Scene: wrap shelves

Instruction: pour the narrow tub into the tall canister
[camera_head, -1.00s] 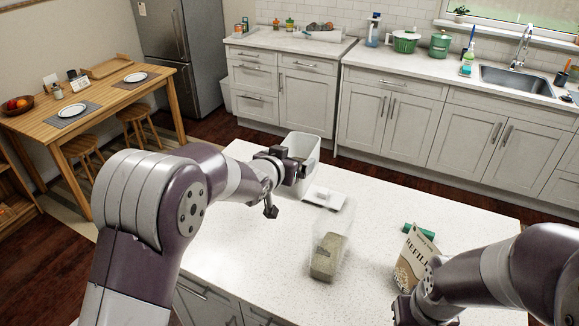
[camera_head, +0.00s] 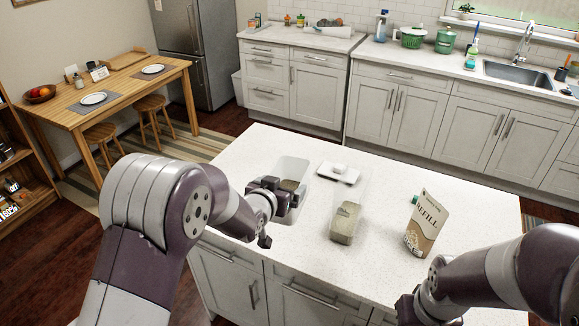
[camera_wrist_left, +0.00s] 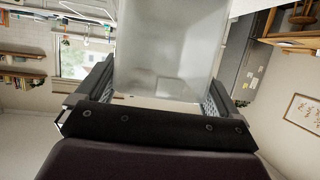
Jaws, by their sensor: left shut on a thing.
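The narrow tub (camera_head: 297,167) is a translucent, open-topped container with a greenish-brown filling low inside. My left gripper (camera_head: 284,196) is shut on its near side, and it looks close to upright. In the left wrist view the tub's pale wall (camera_wrist_left: 165,55) fills the space between the fingers. The tall canister (camera_head: 352,187) is clear and stands on the counter right of the tub, apart from it, with grainy brownish-green matter in its lower part. My right gripper (camera_head: 408,306) is at the bottom edge, mostly hidden by its arm; its fingers cannot be made out.
A white lid (camera_head: 338,173) lies on the white speckled counter (camera_head: 300,262) behind the canister. A paper refill bag (camera_head: 428,225) stands to the right, with a green thing (camera_head: 415,199) partly behind it. The counter is clear between canister and bag.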

